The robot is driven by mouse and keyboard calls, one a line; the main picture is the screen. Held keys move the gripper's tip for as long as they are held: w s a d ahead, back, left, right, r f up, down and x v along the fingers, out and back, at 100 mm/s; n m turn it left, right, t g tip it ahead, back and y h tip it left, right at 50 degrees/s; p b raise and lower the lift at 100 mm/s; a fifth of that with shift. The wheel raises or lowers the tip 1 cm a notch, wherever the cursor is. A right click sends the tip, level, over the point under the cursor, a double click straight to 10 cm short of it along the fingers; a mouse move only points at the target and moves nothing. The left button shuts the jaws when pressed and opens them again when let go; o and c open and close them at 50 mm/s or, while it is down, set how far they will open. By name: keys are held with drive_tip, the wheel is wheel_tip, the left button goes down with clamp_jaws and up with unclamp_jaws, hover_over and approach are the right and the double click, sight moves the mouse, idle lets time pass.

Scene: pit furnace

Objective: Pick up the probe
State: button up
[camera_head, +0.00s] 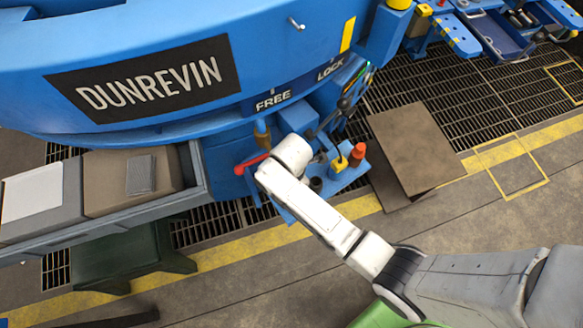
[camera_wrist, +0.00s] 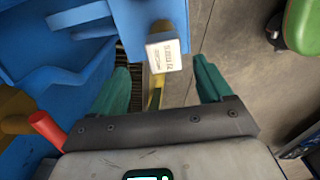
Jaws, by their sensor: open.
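My gripper (camera_wrist: 164,86) is open in the wrist view, its two green fingers spread wide with nothing held between them. I cannot tell for sure whether this labelled piece is the probe. In the head view my white wrist reaches to the small blue shelf under the furnace and hides the fingers. A yellow and blue item (camera_head: 338,165) and an orange-red item (camera_head: 357,153) stand on that shelf.
The blue furnace body (camera_head: 200,28) rises close behind the shelf. A red handle (camera_wrist: 48,130) is left of the gripper in the wrist view. A brown plate (camera_head: 416,145) lies right of the shelf, and a grey tray (camera_head: 110,228) is left. Open floor lies in front.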

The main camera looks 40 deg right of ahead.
drive_tip(key=shift+s+f+b, duration=0.15)
drive_tip(key=shift+f+b, duration=0.1)
drive_tip(key=shift+f, duration=1.25)
drive_tip(key=shift+s+f+b, duration=0.15)
drive_tip(key=shift+f+b, duration=0.05)
drive_tip(key=shift+f, duration=1.3)
drive_tip(key=shift+c, duration=0.2)
drive_tip(key=c, duration=1.1)
